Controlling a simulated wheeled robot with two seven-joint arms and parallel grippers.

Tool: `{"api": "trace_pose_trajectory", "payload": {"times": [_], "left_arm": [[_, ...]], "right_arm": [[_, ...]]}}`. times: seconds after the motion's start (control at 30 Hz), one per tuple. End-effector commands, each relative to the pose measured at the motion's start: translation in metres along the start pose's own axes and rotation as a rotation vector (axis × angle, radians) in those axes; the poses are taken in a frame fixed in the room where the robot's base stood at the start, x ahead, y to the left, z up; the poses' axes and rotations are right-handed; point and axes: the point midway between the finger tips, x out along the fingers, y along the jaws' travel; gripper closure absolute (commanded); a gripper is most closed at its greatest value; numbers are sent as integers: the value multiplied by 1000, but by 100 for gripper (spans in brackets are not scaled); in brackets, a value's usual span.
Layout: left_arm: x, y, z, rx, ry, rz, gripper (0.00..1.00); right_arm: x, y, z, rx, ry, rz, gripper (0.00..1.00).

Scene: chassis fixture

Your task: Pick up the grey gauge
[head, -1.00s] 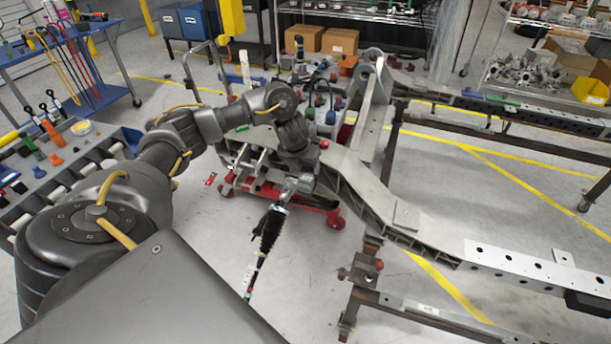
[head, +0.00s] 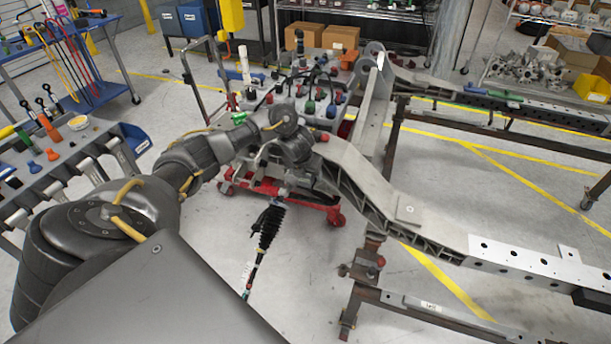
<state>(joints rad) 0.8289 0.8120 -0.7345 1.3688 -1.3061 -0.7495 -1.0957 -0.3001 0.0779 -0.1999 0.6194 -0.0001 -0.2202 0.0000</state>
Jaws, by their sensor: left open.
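My left gripper (head: 303,168) is at the end of this arm, over the red-based cart (head: 290,194). Its fingers are small, dark and mostly hidden by my wrist; I see nothing held in it. I cannot pick out the grey gauge with certainty. Several small knobbed items, black, green, blue and red, stand on the cart's top behind my wrist. My right gripper is not in view.
Cardboard boxes (head: 340,38) sit on a rear shelf.

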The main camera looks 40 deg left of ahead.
Motion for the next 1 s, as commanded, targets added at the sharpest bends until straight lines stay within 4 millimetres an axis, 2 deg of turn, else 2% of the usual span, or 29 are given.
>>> {"api": "trace_pose_trajectory", "payload": {"times": [0.13,0.57,0.87,1.0], "left_arm": [[0,0,0,0,0,0,34],[0,0,0,0,0,0,90],[-3,0,2,-1,-3,-2,90],[-11,-1,6,-1,-4,-3,90]], "right_arm": [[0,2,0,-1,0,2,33],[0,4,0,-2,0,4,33],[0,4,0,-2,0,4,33],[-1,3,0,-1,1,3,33]]}}
